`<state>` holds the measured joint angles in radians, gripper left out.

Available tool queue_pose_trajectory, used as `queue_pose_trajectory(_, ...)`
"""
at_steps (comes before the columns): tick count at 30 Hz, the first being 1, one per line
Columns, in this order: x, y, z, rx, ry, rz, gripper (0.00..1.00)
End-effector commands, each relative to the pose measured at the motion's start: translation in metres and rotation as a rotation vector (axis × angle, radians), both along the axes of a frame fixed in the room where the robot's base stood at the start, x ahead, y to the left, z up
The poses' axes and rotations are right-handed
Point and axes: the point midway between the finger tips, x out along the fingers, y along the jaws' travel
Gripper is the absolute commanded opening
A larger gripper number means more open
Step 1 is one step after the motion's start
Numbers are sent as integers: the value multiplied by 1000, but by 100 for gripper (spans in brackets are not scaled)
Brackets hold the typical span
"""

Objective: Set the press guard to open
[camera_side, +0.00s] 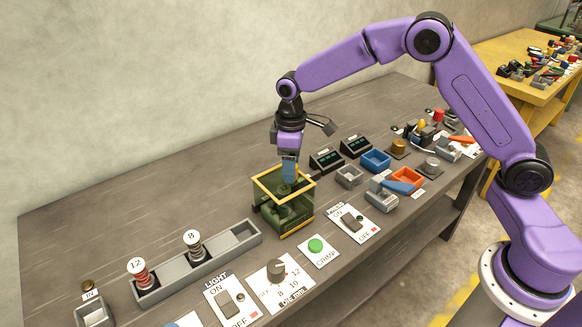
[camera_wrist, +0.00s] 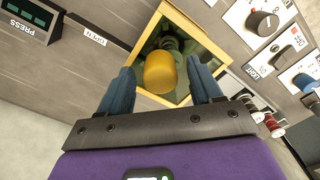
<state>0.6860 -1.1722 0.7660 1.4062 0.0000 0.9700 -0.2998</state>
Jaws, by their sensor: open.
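The press guard (camera_side: 268,185) is a clear box with yellow edges standing around a dark green press (camera_side: 287,211). Its yellow frame (camera_wrist: 201,33) and the green press (camera_wrist: 168,42) also show in the wrist view. A rounded yellow knob (camera_wrist: 160,76) stands on the near side of the frame in that view. My gripper (camera_wrist: 160,68) is open, its blue fingers on either side of the knob. In the side view my gripper (camera_side: 289,178) is pointing down at the guard's top, hiding the knob. Whether the fingers touch the knob cannot be told.
A grey tray (camera_side: 200,262) with two spools lies to the left. In front are a dial (camera_side: 277,270), a green crimp button (camera_side: 316,245) and a press switch (camera_side: 352,221). Small bins and two displays (camera_side: 326,160) crowd the right. The bench's back left is clear.

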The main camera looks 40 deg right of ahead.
Motion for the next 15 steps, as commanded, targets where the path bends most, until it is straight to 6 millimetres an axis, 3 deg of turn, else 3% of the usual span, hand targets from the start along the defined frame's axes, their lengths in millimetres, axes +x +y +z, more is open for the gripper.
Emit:
queue_pose_trajectory(6, 0, 0, -13, 1, -1, 0, 65)
queue_pose_trajectory(14, 0, 0, -14, 1, -1, 0, 65)
queue_pose_trajectory(15, 0, 0, -14, 1, -1, 0, 55)
